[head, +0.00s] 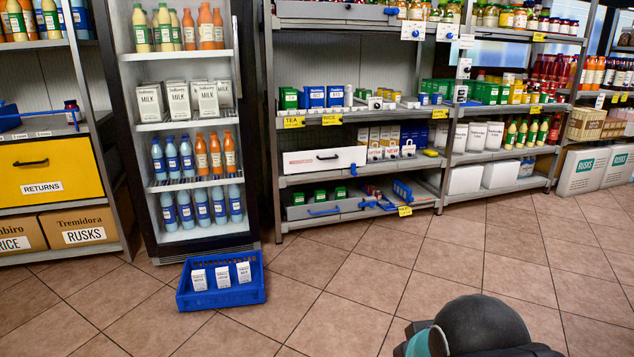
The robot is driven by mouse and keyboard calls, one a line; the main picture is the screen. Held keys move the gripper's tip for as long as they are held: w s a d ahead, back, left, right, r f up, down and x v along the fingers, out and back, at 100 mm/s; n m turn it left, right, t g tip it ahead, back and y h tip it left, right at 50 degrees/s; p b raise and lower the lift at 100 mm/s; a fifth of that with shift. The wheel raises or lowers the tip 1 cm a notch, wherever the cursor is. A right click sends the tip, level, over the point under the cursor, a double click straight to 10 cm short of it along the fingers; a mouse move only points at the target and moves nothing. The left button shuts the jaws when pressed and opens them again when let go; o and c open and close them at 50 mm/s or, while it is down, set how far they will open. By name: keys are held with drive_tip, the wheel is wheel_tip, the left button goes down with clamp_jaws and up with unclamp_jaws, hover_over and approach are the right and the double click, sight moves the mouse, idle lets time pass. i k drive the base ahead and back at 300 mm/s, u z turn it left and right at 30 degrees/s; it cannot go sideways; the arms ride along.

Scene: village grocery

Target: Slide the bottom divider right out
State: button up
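The middle rack's bottom shelf (425,200) is near the floor. On its left is a grey front with a blue handle (323,211). Right of it, thin blue strips (372,197) run front to back between low rows of goods; one of these may be the bottom divider, but they are too small to tell apart. Small green boxes (320,195) stand behind the grey front. A dark rounded part of my arm with a teal patch shows at the bottom right, well in front of the rack. My gripper's fingers are not in view.
A blue crate (222,299) with several white cartons sits on the floor before the drinks fridge (197,240). A white drawer (324,160) with a black handle is on the shelf above. The tiled floor (400,265) before the rack is clear.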

sight(402, 189)
drive_tip(key=i, duration=2.25)
drive_tip(key=u, duration=1.95)
drive_tip(key=k, duration=0.7)
drive_tip(key=z, duration=2.55)
